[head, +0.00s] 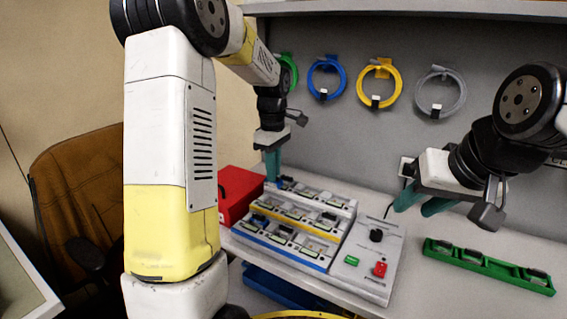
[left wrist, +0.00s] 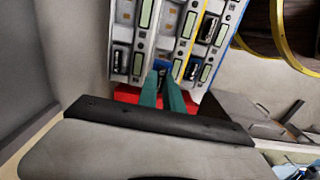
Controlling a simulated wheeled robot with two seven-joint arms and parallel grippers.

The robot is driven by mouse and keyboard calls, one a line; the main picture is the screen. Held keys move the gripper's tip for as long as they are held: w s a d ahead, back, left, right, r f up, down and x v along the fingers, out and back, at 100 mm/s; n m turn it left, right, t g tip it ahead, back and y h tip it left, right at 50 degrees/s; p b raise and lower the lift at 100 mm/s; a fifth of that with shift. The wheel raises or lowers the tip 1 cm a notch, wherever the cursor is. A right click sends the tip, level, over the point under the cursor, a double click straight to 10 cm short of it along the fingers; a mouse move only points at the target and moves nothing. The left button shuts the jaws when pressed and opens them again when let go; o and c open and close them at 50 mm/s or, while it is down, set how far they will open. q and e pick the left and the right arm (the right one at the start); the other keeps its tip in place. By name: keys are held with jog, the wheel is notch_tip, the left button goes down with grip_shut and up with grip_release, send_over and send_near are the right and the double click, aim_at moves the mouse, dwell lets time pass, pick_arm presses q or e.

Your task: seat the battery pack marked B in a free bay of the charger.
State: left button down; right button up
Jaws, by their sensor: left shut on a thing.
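The charger (head: 335,232) is a white unit with rows of bays and blue and yellow strips. Several bays hold dark packs, and others look empty. It also shows in the left wrist view (left wrist: 167,43). My left gripper (head: 272,178) points down at the charger's far left corner. My right gripper (head: 422,207) is open and empty above the bench, right of the charger.
A green rack (head: 480,261) with several dark pieces lies at the right. A control panel (head: 362,262) with a knob, a green and a red button adjoins the charger. A red box (head: 238,193) stands left of it. Coiled cables (head: 326,78) hang on the back wall.

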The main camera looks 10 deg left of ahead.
aim_at(274, 188)
pick_arm(q)
jog(key=shift+f, duration=3.05)
jog(key=shift+f, duration=0.3)
jog(key=c, duration=1.4)
grip_release()
notch_tip(274, 188, up, 7)
jog(key=shift+s+r, duration=0.2)
jog(key=shift+r, duration=0.35)
jog(key=s+d+r+m+t+h, duration=0.1)
jog(key=s+r+m+t, duration=0.2)
jog(key=s+m, duration=0.4)
jog(key=s+d+r+m+t+h, duration=0.1)
jog(key=s+r+m+t, duration=0.2)
jog(key=s, duration=1.4)
notch_tip(274, 188, up, 3)
jog(key=m, duration=0.4)
jog(key=shift+f+m, duration=0.2)
jog(key=shift+m, duration=0.1)
